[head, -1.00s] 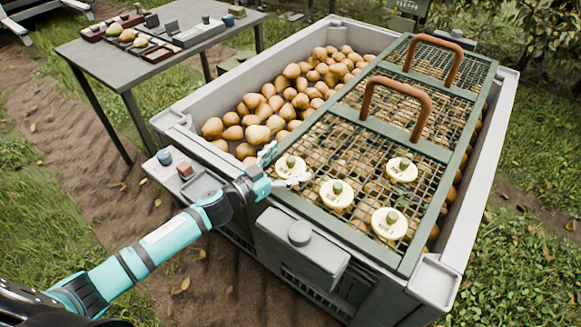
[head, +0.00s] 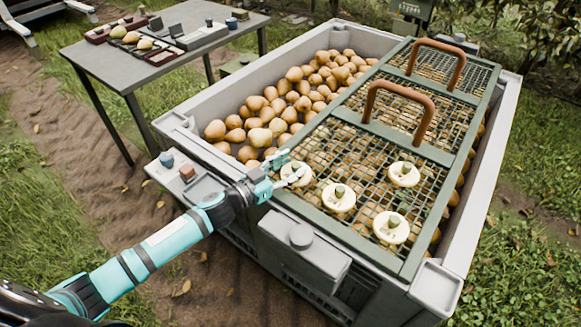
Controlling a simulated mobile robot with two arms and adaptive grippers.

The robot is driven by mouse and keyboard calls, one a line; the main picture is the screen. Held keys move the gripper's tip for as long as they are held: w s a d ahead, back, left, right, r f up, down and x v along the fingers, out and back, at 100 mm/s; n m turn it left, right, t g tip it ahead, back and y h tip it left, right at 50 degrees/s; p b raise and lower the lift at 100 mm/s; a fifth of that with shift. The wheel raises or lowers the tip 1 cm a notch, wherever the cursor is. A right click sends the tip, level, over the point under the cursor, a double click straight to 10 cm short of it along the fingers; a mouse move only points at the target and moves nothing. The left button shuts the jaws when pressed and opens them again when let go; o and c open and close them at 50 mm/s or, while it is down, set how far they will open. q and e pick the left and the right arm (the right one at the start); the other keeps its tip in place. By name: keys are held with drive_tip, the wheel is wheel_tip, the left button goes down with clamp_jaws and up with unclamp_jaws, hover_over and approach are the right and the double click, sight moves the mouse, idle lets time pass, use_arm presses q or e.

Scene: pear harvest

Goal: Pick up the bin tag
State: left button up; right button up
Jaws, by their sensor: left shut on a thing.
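Several round cream bin tags with small green knobs rest on the green mesh lid (head: 338,231) of the pear bin. My left gripper (head: 288,171) is shut on the leftmost bin tag (head: 299,176) by its knob, at the lid's near left edge. The fingers partly cover this tag, and I cannot tell whether it is clear of the mesh. Other tags lie apart from it: one tag (head: 338,200) to its right, another tag (head: 391,230) nearest the front, and a third tag (head: 404,176) farther right. My right gripper is not in view.
The grey bin (head: 190,95) is full of pears (head: 262,116). Two brown handles (head: 424,119) arch above the lid. A grey side shelf (head: 166,182) holds small items near my arm. A table (head: 93,58) with trays stands behind left.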

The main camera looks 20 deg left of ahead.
sight(288, 174)
use_arm(q)
drive_tip(key=shift+r, duration=0.3)
drive_tip(key=r+p, duration=0.1)
drive_tip(key=s+r, duration=0.1)
drive_tip(key=r, duration=0.1)
drive_tip(key=shift+p, duration=0.4)
drive_tip(key=s+a+r+p, duration=0.1)
drive_tip(key=s+a, duration=0.2)
drive_tip(key=s, duration=1.1)
drive_tip(key=shift+s+a+r, duration=0.2)
drive_tip(key=shift+s+r, duration=0.05)
drive_tip(key=shift+s, duration=0.05)
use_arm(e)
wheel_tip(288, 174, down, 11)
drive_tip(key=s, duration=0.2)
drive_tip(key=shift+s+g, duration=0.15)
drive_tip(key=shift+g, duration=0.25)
